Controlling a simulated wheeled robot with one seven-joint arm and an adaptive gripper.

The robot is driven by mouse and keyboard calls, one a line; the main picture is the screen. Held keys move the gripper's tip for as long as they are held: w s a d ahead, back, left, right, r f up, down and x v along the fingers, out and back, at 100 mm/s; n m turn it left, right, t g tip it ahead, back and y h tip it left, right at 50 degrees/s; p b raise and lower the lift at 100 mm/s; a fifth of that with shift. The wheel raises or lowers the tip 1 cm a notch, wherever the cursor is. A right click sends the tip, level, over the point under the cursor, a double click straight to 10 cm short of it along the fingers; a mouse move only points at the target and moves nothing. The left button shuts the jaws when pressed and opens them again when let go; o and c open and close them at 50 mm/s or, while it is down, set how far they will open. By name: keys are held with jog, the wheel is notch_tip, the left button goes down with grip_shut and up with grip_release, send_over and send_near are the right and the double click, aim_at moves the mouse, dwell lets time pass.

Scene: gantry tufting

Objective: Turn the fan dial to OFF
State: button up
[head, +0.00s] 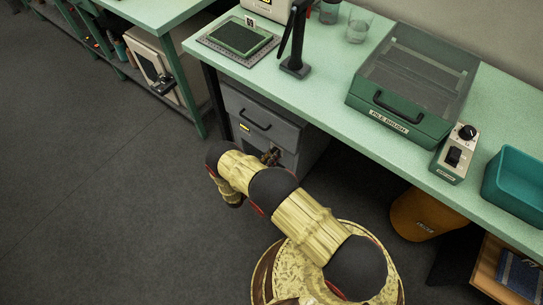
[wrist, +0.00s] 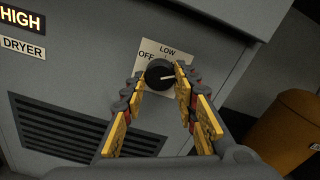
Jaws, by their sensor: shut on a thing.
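The fan dial (wrist: 157,74) is a round black knob on a white plate on the front of the grey dryer cabinet (wrist: 80,80). Its white pointer line points to the right in the wrist view. OFF is printed at the plate's upper left and LOW at its top; the plate's right part is hidden by a finger. A lit display (wrist: 18,18) reads HIGH above a DRYER label. My gripper (wrist: 160,76) is shut on the dial, one finger on each side. In the head view the cabinet (head: 262,108) stands under the green bench, and my arm hides the dial.
The green bench (head: 330,105) overhangs the cabinet. On it are a pile brush case (head: 405,100), a small control box (head: 455,155) and a teal bin (head: 515,185). An orange bucket (head: 420,215) stands on the floor at right. The floor at left is clear.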

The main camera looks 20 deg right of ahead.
jog(key=shift+n, duration=0.4)
jog(key=n, duration=1.7)
jog(key=shift+r, duration=0.15)
jog(key=n, duration=0.6)
dwell(0.3)
jog(key=o, duration=1)
jog(key=shift+o, duration=0.8)
